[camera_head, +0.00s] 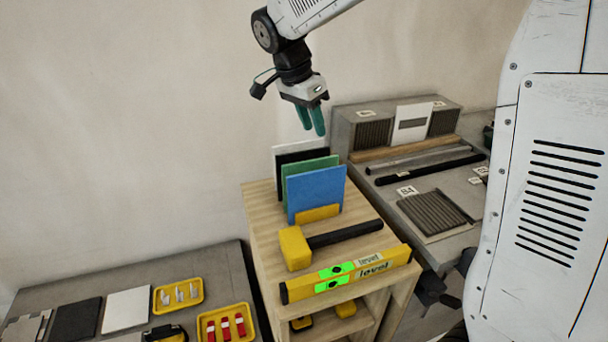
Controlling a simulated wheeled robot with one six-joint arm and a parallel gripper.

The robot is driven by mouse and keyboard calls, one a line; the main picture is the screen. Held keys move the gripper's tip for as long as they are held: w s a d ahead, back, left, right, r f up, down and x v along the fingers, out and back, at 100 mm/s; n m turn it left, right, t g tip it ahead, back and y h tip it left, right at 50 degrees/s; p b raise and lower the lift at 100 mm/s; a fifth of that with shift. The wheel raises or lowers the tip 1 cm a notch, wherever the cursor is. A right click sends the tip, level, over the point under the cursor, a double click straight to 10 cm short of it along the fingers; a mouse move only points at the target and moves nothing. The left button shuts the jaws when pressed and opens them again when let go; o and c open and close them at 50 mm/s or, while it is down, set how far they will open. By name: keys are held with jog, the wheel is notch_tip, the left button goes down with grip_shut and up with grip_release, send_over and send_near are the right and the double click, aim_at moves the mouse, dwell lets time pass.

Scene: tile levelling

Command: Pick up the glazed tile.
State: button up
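My gripper (312,132) has two green fingers pointing down. It hangs in the air above and behind the tile rack, apart from everything below. The fingers look close together, and I cannot tell whether they are open or shut; no object shows between them. Upright tiles stand on the wooden cabinet: a blue tile (316,193) in front, then a green tile (293,174), a black tile (283,160) and a white tile (278,152), partly hidden. A white flat tile (127,309) and a dark tile (75,319) lie on the left table. I cannot tell which is glazed.
On the cabinet top (262,205), a yellow mallet (295,248) and a yellow level (348,273) lie in front of the tiles. Yellow trays (179,306) (226,334) sit on the left table. A grey bench (447,179) with bars and a ribbed panel (432,213) stands right.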

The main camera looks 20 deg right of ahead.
aim_at(303, 154)
jog(key=w+a+f+m, duration=0.3)
jog(key=w+f, duration=0.2)
jog(key=w, duration=0.2)
jog(key=shift+m+h, duration=0.3)
jog(key=shift+h, duration=0.2)
jog(key=x, duration=0.7)
jog(key=shift+s+d+f, duration=0.1)
jog(key=shift+s+d, duration=0.05)
jog(key=shift+d, duration=0.2)
jog(key=shift+f, duration=0.3)
grip_shut()
